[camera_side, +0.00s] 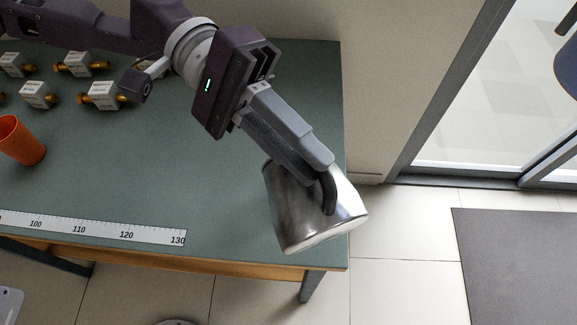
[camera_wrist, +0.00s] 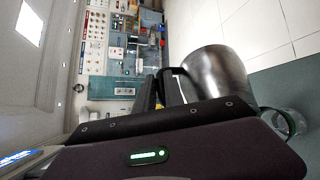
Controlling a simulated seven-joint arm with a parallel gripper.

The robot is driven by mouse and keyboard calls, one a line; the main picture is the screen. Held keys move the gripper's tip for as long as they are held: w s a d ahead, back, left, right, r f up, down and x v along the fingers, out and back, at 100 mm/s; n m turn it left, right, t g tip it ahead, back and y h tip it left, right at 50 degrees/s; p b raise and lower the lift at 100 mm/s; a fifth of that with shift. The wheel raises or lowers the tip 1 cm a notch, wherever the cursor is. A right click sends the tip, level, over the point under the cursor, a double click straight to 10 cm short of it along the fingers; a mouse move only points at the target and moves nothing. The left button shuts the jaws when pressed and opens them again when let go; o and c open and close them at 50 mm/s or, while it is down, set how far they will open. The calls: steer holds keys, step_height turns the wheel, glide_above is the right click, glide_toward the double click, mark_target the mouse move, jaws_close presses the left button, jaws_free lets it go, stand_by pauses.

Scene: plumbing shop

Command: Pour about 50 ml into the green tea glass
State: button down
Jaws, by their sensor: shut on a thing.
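A shiny metal pitcher (camera_side: 293,212) with a dark handle is held tilted over the right front corner of the table. My gripper (camera_side: 322,165) is shut on the dark handle. The wrist view also shows the pitcher (camera_wrist: 222,72) in front of my gripper (camera_wrist: 160,90). A clear glass with a greenish rim (camera_wrist: 287,123) shows at the lower right of the wrist view, partly cut off by my gripper body. I cannot see this glass in the side view. The pitcher's contents and any stream are not visible.
An orange cup (camera_side: 22,141) stands at the left of the green table (camera_side: 190,150). Several boxy white valves with brass ends (camera_side: 103,95) lie at the back left. A white ruler strip (camera_side: 95,228) runs along the front edge. The table's middle is clear.

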mark_target(323, 233)
steer(key=shift+w+a+r+g+h+b, duration=0.15)
steer(key=shift+w+a+g+h+b, duration=0.1)
steer(key=shift+w+b, duration=0.15)
steer(key=shift+w+a+r+g+h+b, duration=0.15)
steer(key=shift+w+h+b, duration=0.1)
steer(key=shift+w+b, duration=0.15)
stand_by(0.5)
steer(key=s+d+t+y, duration=0.1)
steer(key=s, duration=0.1)
steer(key=s+d+f, duration=0.1)
steer(key=s, duration=0.1)
steer(key=s+d+m+t+y, duration=0.1)
steer(key=s, duration=0.2)
steer(key=shift+f+t+y, duration=0.3)
steer(key=shift+f, duration=0.1)
steer(key=shift+s+d+f+t+y, duration=0.2)
steer(key=shift+f+t, duration=0.1)
steer(key=shift+f, duration=0.1)
steer(key=shift+s+d+f+t+y, duration=0.1)
steer(key=shift+s+d+f+t, duration=0.05)
steer(key=shift+f+t, duration=0.2)
steer(key=shift+f, duration=0.15)
steer(key=shift+s+d+f+m+t+y, duration=0.15)
steer(key=shift+s+d+f+t+y, duration=0.1)
steer(key=shift+s+f+t, duration=0.15)
steer(key=shift+s+d+f+m+t+y, duration=0.15)
steer(key=shift+s+f+t+y, duration=0.1)
steer(key=shift+s+f, duration=0.15)
steer(key=shift+f, duration=0.1)
